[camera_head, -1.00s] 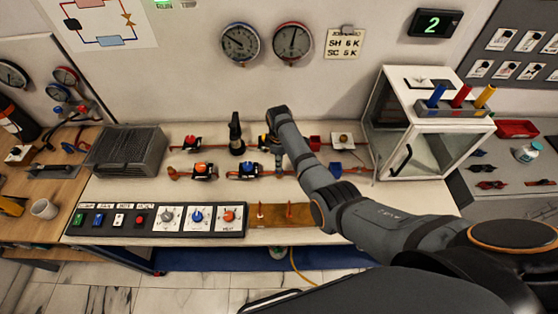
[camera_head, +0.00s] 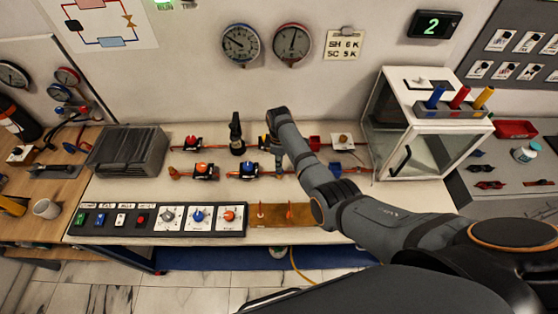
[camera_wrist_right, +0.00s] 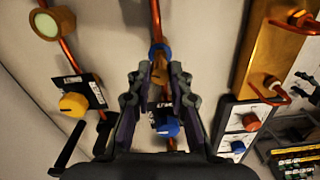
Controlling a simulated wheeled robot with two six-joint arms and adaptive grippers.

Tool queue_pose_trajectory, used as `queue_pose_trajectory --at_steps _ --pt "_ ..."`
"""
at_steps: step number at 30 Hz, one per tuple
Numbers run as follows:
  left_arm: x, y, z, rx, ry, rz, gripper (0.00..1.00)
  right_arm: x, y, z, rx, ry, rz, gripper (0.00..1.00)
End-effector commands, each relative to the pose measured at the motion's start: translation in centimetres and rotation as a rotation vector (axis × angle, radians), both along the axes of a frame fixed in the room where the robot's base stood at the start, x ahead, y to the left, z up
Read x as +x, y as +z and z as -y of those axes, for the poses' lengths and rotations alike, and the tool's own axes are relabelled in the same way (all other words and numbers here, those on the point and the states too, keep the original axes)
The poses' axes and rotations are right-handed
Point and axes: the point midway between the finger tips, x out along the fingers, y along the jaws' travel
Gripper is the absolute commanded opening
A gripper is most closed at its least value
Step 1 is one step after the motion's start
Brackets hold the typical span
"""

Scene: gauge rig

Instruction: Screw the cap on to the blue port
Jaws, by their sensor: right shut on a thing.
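My right gripper (camera_wrist_right: 157,82) is shut on a small brass cap (camera_wrist_right: 158,73), which shows between its fingertips in the right wrist view. The blue port (camera_wrist_right: 161,50) shows as a blue ring on a copper pipe just beyond the cap. The cap overlaps the ring in that view; I cannot tell whether its thread is engaged. In the head view my right gripper (camera_head: 279,167) points down at the front pipe, right of the blue-handled valve (camera_head: 248,170). The cap and port cannot be made out there. My left gripper is not in view.
The blue valve knob (camera_wrist_right: 166,127) and a yellow valve knob (camera_wrist_right: 74,104) are close to the gripper. A control panel (camera_head: 155,220) lies along the bench front. A glass-fronted box (camera_head: 415,150) stands right, and a grey finned block (camera_head: 127,152) left.

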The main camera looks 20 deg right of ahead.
Motion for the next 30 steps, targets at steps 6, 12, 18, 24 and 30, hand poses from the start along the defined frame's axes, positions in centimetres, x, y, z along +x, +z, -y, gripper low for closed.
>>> queue_pose_trajectory --at_steps 6,12,18,24,30 --pt "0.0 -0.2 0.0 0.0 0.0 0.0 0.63 0.0 -0.3 0.0 0.0 0.0 0.0 0.0" --pt "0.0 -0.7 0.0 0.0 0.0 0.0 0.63 0.0 -0.9 0.0 0.0 0.0 0.0 0.0" --pt "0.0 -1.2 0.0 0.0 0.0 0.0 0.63 0.0 -1.5 0.0 0.0 0.0 0.001 0.0" --pt "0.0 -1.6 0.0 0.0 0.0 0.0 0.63 0.0 -2.1 0.0 0.0 0.0 0.001 0.0" --pt "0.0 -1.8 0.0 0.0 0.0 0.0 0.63 0.0 -2.4 0.0 0.0 0.0 0.001 0.0"
